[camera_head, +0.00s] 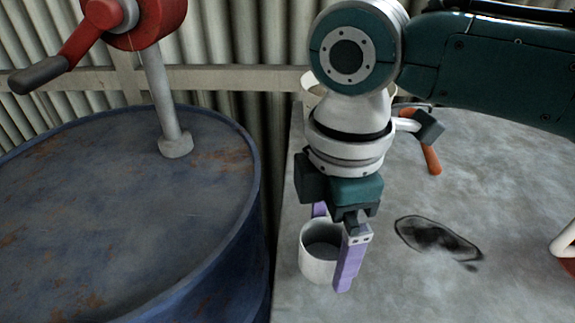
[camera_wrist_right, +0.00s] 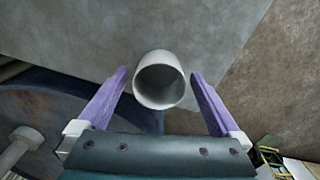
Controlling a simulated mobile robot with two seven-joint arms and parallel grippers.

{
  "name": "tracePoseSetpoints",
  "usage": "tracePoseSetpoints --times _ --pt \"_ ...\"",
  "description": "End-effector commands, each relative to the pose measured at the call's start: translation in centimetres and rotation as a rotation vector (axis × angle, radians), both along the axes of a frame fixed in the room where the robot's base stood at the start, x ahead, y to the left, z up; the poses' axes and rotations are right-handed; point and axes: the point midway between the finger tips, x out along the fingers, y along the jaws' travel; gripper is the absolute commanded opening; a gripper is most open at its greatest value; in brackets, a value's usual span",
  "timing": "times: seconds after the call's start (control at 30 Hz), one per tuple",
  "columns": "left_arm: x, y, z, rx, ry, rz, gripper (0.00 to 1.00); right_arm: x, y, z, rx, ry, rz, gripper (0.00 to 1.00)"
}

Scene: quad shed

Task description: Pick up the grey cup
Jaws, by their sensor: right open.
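The grey cup (camera_head: 318,264) stands upright on the grey table (camera_head: 480,180), close to its left edge in the head view. It looks empty. My right gripper (camera_head: 332,250) is above and at the cup, with one purple finger in front of it and the other behind it. In the right wrist view the cup (camera_wrist_right: 159,82) shows between and just beyond the two open purple fingers of the right gripper (camera_wrist_right: 160,82), with a gap on each side. Whether a finger touches the cup cannot be told. My left gripper is not in view.
A blue rusty drum (camera_head: 110,200) with a red hand-crank pump (camera_head: 145,25) stands left of the table. A tool with an orange handle (camera_head: 431,159) lies behind the gripper. A dark stain (camera_head: 437,238) marks the table to the right. A corrugated wall is behind.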

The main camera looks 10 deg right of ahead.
Motion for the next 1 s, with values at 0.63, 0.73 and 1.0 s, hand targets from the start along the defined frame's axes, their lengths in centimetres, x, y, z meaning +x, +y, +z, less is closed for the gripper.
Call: tracePoseSetpoints --times 0.63,0.73,1.0 --pt "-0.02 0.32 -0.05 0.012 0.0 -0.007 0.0 0.01 0.01 -0.16 0.0 -0.001 0.0 0.55" --pt "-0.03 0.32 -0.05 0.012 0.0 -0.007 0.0 0.01 0.0 -0.16 0.0 -0.001 0.0 0.44" --pt "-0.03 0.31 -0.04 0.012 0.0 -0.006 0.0 0.02 0.01 -0.15 0.001 -0.001 0.0 0.19"
